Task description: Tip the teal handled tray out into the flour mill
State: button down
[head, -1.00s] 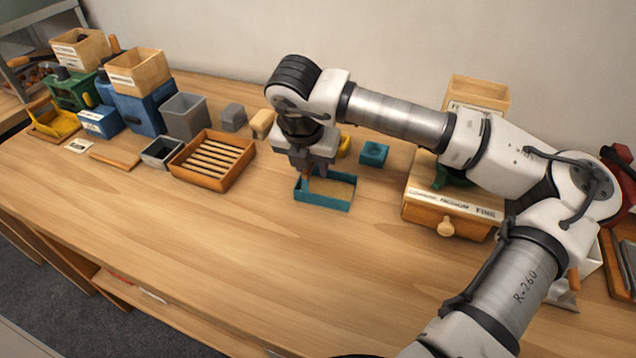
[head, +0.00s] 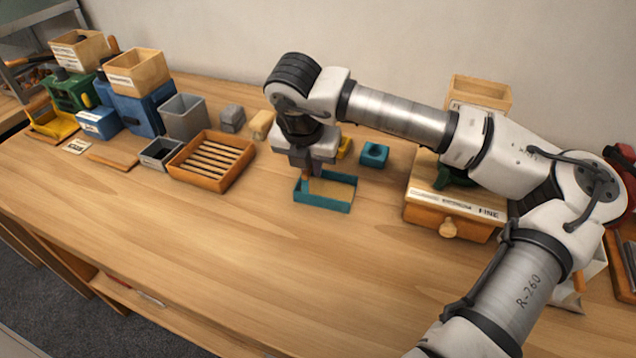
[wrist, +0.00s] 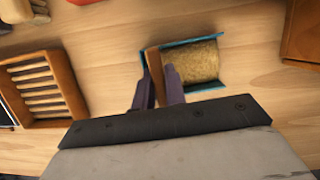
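The teal handled tray (head: 324,208) sits on the table below my gripper, with tan grainy contents. Its brown handle (wrist: 156,76) stands at the tray's left end in the wrist view. My gripper (wrist: 158,82) points down, its two fingers close on either side of the handle, seemingly touching it. The tray looks level and rests on the table. A mill with a wooden drawer box (head: 450,212), marked FINE at its right end, stands to the right. It has a green part and an open wooden hopper (head: 480,92), partly hidden behind my arm.
A slatted wooden tray (head: 212,162), grey bins (head: 185,117), and blue (head: 135,108) and green (head: 70,90) machines with wooden hoppers stand left. A teal block (head: 374,154) and a yellow item (head: 344,148) lie behind the tray. The table front is clear.

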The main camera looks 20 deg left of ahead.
jog(key=shift+r+p, duration=0.85)
jog(key=shift+r, duration=1.7)
jog(key=shift+f, duration=0.1)
